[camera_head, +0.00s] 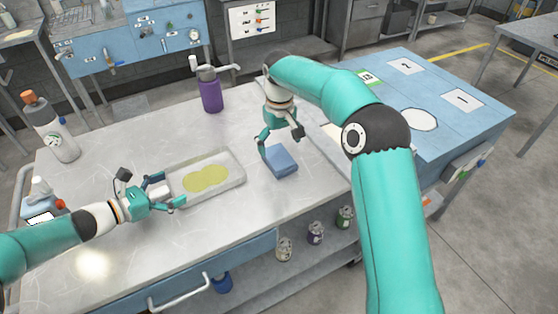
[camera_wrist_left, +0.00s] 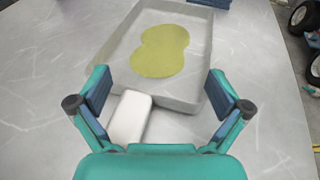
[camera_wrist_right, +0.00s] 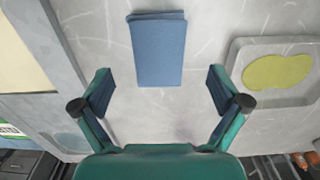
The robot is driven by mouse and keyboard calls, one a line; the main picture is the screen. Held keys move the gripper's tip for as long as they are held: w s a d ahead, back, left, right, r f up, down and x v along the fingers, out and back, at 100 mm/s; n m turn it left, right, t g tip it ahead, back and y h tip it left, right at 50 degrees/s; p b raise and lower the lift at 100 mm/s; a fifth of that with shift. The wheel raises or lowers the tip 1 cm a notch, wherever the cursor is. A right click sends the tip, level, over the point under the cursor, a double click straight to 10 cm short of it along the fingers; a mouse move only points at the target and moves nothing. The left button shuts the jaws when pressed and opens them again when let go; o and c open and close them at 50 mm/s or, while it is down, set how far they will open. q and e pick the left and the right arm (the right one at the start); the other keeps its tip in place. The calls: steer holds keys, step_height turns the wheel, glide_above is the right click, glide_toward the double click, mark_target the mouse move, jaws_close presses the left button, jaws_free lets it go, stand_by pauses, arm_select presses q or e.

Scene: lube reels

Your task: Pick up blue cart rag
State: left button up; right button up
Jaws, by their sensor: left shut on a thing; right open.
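The folded blue rag (camera_head: 281,161) lies flat on the metal bench top, right of the tray. It shows whole in the right wrist view (camera_wrist_right: 158,50), ahead of my open, empty right gripper (camera_wrist_right: 160,92); the fingers are apart from it. In the head view that right gripper (camera_head: 280,142) hangs over the bench just beside the rag. My left gripper (camera_wrist_left: 158,92) has its fingers wide apart, at both sides of the near end of the grey tray (camera_wrist_left: 110,58). The exact finger contact with the tray is hard to see.
A white block (camera_wrist_left: 130,118) sits between my left fingers, at the tray's near wall. The tray holds a yellow-green puddle (camera_head: 207,178). A purple bottle (camera_head: 210,90) stands behind it; a grey bottle (camera_head: 56,128) stands at left. A blue-topped cart (camera_head: 455,75) adjoins at right.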

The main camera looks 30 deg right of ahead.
mark_target(279, 158)
steer(key=shift+w+f, duration=0.15)
steer(key=shift+f, duration=1.4)
steer(key=shift+w+f, duration=0.1)
steer(key=shift+f, duration=1.4)
steer(key=c, duration=1.2)
step_height(279, 158, up, 10)
steer(key=shift+r, duration=0.1)
